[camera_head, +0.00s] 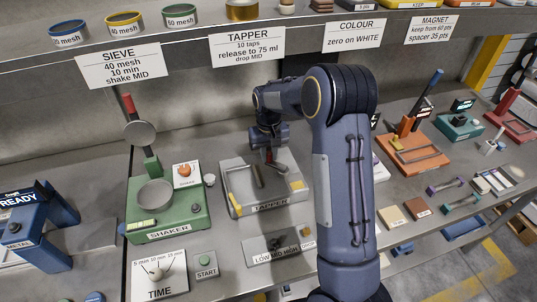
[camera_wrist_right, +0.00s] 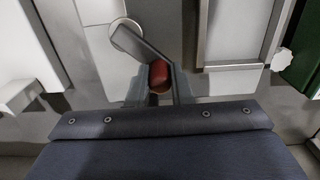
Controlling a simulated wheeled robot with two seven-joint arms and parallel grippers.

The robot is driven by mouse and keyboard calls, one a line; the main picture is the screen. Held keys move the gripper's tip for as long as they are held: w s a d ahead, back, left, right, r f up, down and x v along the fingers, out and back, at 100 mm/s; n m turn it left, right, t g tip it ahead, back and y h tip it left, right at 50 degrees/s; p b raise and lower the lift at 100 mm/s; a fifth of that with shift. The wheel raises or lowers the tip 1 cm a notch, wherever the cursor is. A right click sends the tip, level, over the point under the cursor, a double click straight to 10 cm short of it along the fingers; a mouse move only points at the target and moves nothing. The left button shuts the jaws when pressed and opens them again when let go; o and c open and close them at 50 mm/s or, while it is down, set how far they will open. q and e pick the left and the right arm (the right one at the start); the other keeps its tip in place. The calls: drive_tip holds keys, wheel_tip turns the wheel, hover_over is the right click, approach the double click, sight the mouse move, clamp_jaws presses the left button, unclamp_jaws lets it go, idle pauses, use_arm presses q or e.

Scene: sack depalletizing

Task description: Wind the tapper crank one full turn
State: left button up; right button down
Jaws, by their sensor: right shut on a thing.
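The tapper (camera_head: 240,208) is a light grey machine on the bench, labelled TAPPER at its front edge. Its crank shows in the right wrist view as a metal arm (camera_wrist_right: 142,44) running from a round hub (camera_wrist_right: 124,32) to a red knob (camera_wrist_right: 159,74). My right gripper (camera_wrist_right: 159,84) is shut on the red knob, with one finger on each side. In the head view my right gripper (camera_head: 270,160) is at the back of the tapper, and my arm partly hides the crank. My left gripper is not in view.
The green shaker (camera_head: 165,220) stands just left of the tapper. A grey control panel (camera_head: 275,245) lies in front of it. An orange machine (camera_head: 412,152) is to the right. A shelf with hanging signs (camera_head: 247,47) runs above the back of the bench.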

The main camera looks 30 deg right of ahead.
drive_tip(key=c, duration=1.3)
unclamp_jaws()
wheel_tip(320, 180, up, 7)
drive_tip(key=shift+r+b, duration=0.15)
drive_tip(key=shift+b, duration=0.45)
drive_tip(key=shift+r, duration=0.3)
drive_tip(key=shift+s+r, duration=0.1)
drive_tip(key=shift+s, duration=0.05)
drive_tip(key=s+a+r+t+y, duration=0.1)
drive_tip(key=s+a+r, duration=0.2)
drive_tip(key=s, duration=0.4)
drive_tip(key=s+a+r+t+y, duration=0.1)
drive_tip(key=s+a+r+t, duration=0.1)
drive_tip(key=s, duration=0.6)
drive_tip(key=s+a+r+t+y, duration=0.1)
drive_tip(key=s+a+r, duration=0.2)
drive_tip(key=s, duration=0.4)
drive_tip(key=s+a+f+n+t, duration=0.1)
drive_tip(key=s+a+f, duration=0.2)
drive_tip(key=s, duration=0.4)
drive_tip(key=shift+s+a+f+t+y, duration=0.3)
drive_tip(key=shift+a+f+y, duration=0.1)
drive_tip(key=shift+a, duration=0.3)
